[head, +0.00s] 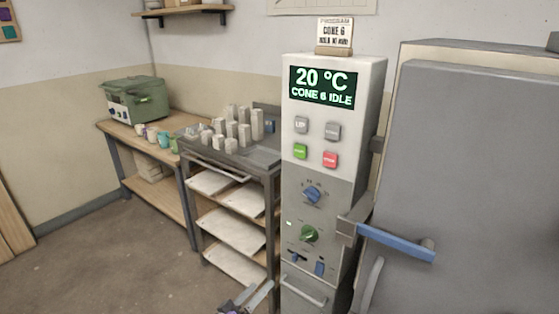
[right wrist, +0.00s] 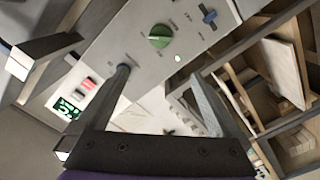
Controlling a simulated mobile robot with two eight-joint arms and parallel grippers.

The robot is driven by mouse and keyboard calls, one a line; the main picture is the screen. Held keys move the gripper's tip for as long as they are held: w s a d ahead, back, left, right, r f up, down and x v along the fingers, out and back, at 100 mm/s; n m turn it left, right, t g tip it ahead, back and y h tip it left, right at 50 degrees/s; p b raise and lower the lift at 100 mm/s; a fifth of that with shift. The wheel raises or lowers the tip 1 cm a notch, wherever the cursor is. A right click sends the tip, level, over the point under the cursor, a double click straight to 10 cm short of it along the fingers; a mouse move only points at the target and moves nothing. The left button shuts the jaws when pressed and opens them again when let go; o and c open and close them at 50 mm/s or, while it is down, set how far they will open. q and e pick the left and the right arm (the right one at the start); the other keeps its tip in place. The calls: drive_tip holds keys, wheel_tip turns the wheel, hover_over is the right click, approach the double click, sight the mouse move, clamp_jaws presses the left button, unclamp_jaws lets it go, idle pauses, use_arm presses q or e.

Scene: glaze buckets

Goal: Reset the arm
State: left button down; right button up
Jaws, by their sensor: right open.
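My right gripper (head: 250,297) shows at the bottom edge of the head view, low in front of the shelf rack and left of the kiln's control column (head: 327,150). In the right wrist view the right gripper (right wrist: 160,75) has its fingers spread, with nothing between them but the panel behind. The green knob (right wrist: 160,36) lies beyond the fingertips. My left gripper is not in view.
The kiln door (head: 470,180) with its blue handle (head: 396,243) fills the right side. The rack (head: 232,232) holds white shelves and several pale posts (head: 230,133). A wooden table (head: 110,128) carries a green machine (head: 136,98) and cups. The floor (head: 100,260) at left is clear.

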drive_tip(key=s+d+r+g+y, duration=0.15)
drive_tip(key=s+d+g, duration=0.3)
drive_tip(key=d, duration=0.65)
drive_tip(key=s+d+r+g+y, duration=0.1)
drive_tip(key=s+d+g+y, duration=0.3)
drive_tip(key=d, duration=0.6)
drive_tip(key=s+d+f+m+g+y, duration=0.1)
drive_tip(key=s+f+y, duration=0.15)
drive_tip(key=s, duration=0.95)
drive_tip(key=s+d+f+m+y, duration=0.1)
drive_tip(key=s+d+y, duration=0.15)
drive_tip(key=s, duration=0.95)
use_arm(q)
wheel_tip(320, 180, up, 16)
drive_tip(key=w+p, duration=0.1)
drive_tip(key=p, duration=1.3)
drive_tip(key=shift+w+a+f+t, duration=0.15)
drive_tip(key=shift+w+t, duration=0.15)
use_arm(e)
wheel_tip(320, 180, up, 16)
drive_tip(key=w, duration=0.2)
drive_tip(key=shift+w+a, duration=0.3)
drive_tip(key=shift+a, duration=0.1)
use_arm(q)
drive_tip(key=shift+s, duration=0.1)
use_arm(e)
drive_tip(key=shift+s+r, duration=0.1)
